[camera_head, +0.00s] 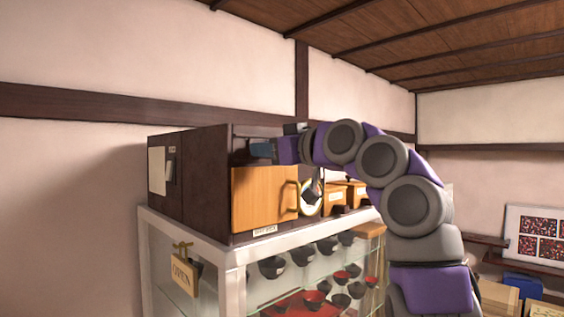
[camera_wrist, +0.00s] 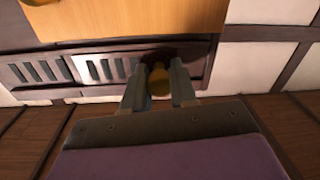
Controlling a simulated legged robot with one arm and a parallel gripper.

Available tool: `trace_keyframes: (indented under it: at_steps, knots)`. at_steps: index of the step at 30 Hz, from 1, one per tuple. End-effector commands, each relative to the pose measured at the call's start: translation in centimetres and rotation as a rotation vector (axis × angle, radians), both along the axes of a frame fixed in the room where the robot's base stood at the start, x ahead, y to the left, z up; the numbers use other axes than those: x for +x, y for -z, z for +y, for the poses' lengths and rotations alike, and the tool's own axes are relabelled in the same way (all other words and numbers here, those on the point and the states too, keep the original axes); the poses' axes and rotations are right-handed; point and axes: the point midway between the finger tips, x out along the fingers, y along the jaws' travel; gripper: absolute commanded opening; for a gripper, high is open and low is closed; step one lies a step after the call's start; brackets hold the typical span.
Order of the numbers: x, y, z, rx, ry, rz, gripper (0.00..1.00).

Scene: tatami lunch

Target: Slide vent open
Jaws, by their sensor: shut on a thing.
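The vent (camera_wrist: 78,70) is a dark slatted strip in the wrist view, next to the edge of an orange wooden panel. A round brass-coloured knob (camera_wrist: 158,82) sits between my fingers. My gripper (camera_wrist: 158,74) is shut on the knob, one finger on each side. In the head view my gripper (camera_head: 258,150) reaches the upper front of the dark cabinet (camera_head: 190,185), above its wooden door (camera_head: 262,200). The vent is mostly hidden there by my gripper.
The cabinet stands on a glass display case (camera_head: 233,258) holding several dark and red bowls. Small wooden boxes (camera_head: 335,198) stand right of the cabinet, below my arm. The space above the cabinet is free.

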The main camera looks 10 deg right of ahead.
Motion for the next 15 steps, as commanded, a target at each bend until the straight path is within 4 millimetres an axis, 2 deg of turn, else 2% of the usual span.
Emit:
trace_keyframes:
  at_steps: [2,10,11,15]
  knots:
    - [-0.27,0.09,0.6,-0.001,-0.007,0.002,0.0]
    - [-0.36,-0.01,0.65,-0.002,-0.008,0.003,0.0]
    - [-0.37,-0.01,0.64,-0.002,-0.008,0.003,0.29]
    - [-0.33,0.0,0.62,-0.002,-0.007,0.002,0.42]
